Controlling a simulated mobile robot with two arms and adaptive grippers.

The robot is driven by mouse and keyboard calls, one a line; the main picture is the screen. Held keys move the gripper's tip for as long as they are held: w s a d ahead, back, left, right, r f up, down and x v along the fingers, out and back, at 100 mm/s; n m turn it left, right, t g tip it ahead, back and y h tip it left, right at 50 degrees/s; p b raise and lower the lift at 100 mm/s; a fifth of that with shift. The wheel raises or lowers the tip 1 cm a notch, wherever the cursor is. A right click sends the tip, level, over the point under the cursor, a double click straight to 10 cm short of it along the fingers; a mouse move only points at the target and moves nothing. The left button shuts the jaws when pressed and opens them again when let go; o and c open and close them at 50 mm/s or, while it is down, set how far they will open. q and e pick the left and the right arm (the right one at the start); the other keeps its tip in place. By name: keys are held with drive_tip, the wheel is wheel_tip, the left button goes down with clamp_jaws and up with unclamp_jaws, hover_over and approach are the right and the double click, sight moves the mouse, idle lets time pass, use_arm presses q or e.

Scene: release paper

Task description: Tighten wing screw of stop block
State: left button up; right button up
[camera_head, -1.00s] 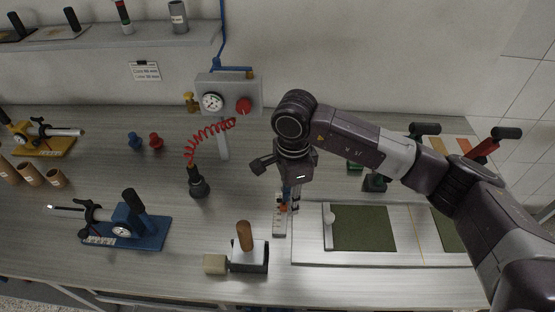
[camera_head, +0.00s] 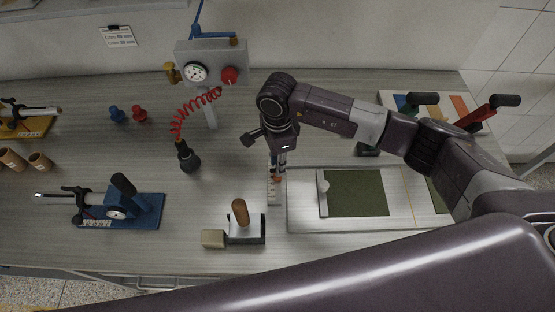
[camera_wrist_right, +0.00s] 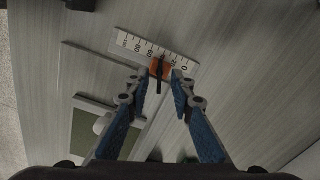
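The stop block is a small orange piece (camera_wrist_right: 160,66) on a white scale strip with black numbers (camera_wrist_right: 138,43). Its dark wing screw (camera_wrist_right: 159,85) stands up from it between the fingertips in the right wrist view. My right gripper (camera_wrist_right: 158,79) is open, with one blue-grey finger on each side of the screw; I cannot tell whether either touches it. In the head view my right gripper (camera_head: 279,165) points down over the far end of the scale strip (camera_head: 273,195), and partly hides the stop block. My left gripper is not in view.
A framed board with a green panel (camera_head: 357,193) lies right of the strip. A stamp with a brown handle (camera_head: 240,213) stands in front. A blue gauge fixture (camera_head: 145,208) is at left. A grey gauge box (camera_head: 210,58) with red coiled hose stands behind. One of my arm links crosses the foreground.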

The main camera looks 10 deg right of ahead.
drive_tip(key=shift+f, duration=0.15)
clamp_jaws()
drive_tip(key=shift+f+m+b, duration=0.2)
drive_tip(key=shift+m+b, duration=0.4)
drive_tip(key=shift+b, duration=0.5)
drive_tip(key=shift+m+b, duration=0.4)
drive_tip(key=shift+r, duration=0.2)
drive_tip(key=shift+m, duration=0.3)
unclamp_jaws()
